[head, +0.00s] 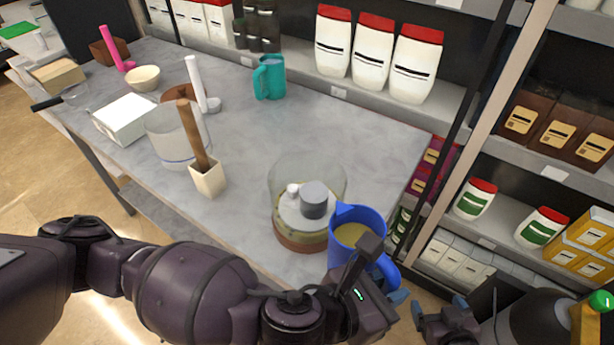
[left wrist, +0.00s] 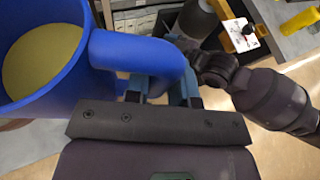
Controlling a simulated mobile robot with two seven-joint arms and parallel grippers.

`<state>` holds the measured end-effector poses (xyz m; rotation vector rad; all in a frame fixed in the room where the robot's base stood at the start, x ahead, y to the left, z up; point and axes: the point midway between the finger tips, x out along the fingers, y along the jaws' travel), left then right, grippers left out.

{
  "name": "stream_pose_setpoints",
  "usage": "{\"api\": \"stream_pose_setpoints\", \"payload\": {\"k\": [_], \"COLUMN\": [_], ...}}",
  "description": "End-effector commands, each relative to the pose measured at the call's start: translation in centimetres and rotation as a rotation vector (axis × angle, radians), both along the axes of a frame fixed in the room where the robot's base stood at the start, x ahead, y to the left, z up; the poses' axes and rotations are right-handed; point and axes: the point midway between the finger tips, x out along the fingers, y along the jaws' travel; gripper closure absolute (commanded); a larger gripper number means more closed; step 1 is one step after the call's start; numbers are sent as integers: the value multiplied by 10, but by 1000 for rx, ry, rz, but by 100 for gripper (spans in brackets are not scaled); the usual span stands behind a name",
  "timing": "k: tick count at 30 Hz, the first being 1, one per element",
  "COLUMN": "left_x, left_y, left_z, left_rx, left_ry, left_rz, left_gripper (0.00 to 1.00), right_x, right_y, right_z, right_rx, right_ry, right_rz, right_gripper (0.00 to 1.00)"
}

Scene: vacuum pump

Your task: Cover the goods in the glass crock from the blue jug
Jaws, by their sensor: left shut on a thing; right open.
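The glass crock (head: 337,180) stands near the table's front right edge. Inside are a grey cylindrical piece, a smaller white knob and yellow-green contents low down. The blue jug (head: 350,228) holds yellowish liquid and is roughly upright just to the right of the crock; it also shows in the left wrist view (left wrist: 72,78). My left gripper (head: 378,268) is shut on the jug's handle; its fingers (left wrist: 163,88) show there in the left wrist view. My right gripper (head: 440,310) is open and empty, low to the right of the jug.
A white box with a wooden stick (head: 208,180), a clear glass vessel (head: 165,140), a white block (head: 125,118) and a teal mug (head: 270,78) stand on the table. Shelves with red-lidded containers (head: 372,45) border it behind and right. The table's middle is clear.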

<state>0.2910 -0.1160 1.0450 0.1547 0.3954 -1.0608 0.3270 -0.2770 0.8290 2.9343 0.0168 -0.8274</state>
Motion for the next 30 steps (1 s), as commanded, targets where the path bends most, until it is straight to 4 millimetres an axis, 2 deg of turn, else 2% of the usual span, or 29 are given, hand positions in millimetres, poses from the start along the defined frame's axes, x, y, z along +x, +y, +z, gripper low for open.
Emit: {"api": "stream_pose_setpoints", "payload": {"k": [15, 30], "left_x": [17, 38], "left_y": [9, 21], "left_z": [39, 77], "left_rx": [-126, -236], "left_ry": [214, 414], "left_rz": [0, -2], "left_gripper": [100, 100], "right_x": [4, -4], "right_y": [1, 0], "right_z": [-5, -7], "right_rx": [0, 0], "right_ry": [-7, 8], "right_rz": [3, -2], "right_gripper": [13, 13]}}
